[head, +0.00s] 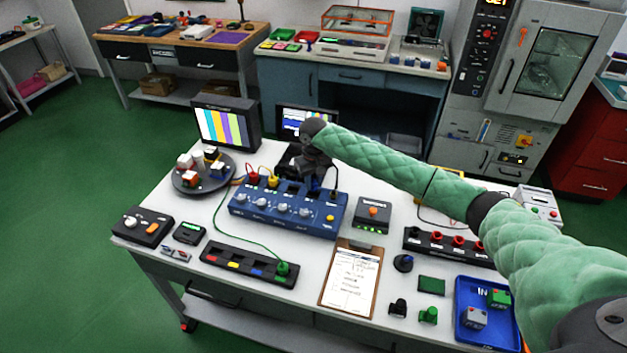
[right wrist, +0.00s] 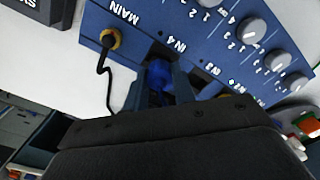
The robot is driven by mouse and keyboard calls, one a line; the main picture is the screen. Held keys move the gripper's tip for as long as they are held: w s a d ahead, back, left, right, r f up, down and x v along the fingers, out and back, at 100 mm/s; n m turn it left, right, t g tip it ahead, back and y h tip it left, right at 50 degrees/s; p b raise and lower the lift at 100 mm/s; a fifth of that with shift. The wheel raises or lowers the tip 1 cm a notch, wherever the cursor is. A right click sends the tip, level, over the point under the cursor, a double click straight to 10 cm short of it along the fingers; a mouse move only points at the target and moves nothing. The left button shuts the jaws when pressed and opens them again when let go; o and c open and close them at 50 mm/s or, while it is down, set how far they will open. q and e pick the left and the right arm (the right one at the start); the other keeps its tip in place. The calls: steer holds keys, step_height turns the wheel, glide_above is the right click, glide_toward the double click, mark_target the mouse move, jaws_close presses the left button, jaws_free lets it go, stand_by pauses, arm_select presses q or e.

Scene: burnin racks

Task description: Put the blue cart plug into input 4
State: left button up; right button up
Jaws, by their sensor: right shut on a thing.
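The blue cart plug (right wrist: 159,76) is between the fingers of my right gripper (right wrist: 160,92), just at the edge of the blue console by the "IN 4" label (right wrist: 174,44). Whether it is seated in that socket or just above it, I cannot tell. In the head view my right gripper (head: 314,180) points down at the back right of the blue console (head: 290,215), with the blue plug mostly hidden below it. A red plug (head: 253,181) and a yellow plug (head: 273,182) stand further left on the console. My left gripper is not in view.
A plug with a black cable (right wrist: 110,39) sits at "MAIN", close beside input 4. A black strip (head: 220,259) holds a green plug (head: 282,269) in front. A clipboard (head: 350,277), a grey box (head: 373,213) and a round stand with cubes (head: 180,183) are nearby.

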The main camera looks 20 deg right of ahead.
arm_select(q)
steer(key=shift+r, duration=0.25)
arm_select(e)
steer(key=shift+f, duration=1.1)
stand_by(0.6)
steer(key=o, duration=1)
steer(key=shift+o, duration=0.2)
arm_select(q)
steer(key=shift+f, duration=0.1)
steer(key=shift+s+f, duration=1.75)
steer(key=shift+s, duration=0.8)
arm_select(e)
steer(key=shift+r+b, duration=0.45)
steer(key=shift+r, duration=0.5)
step_height(320, 180, up, 5)
steer(key=shift+f+b, duration=0.1)
steer(key=shift+b, duration=0.8)
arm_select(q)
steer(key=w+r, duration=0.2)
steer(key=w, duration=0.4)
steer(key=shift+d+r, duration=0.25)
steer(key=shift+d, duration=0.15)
arm_select(e)
steer(key=shift+r, duration=0.55)
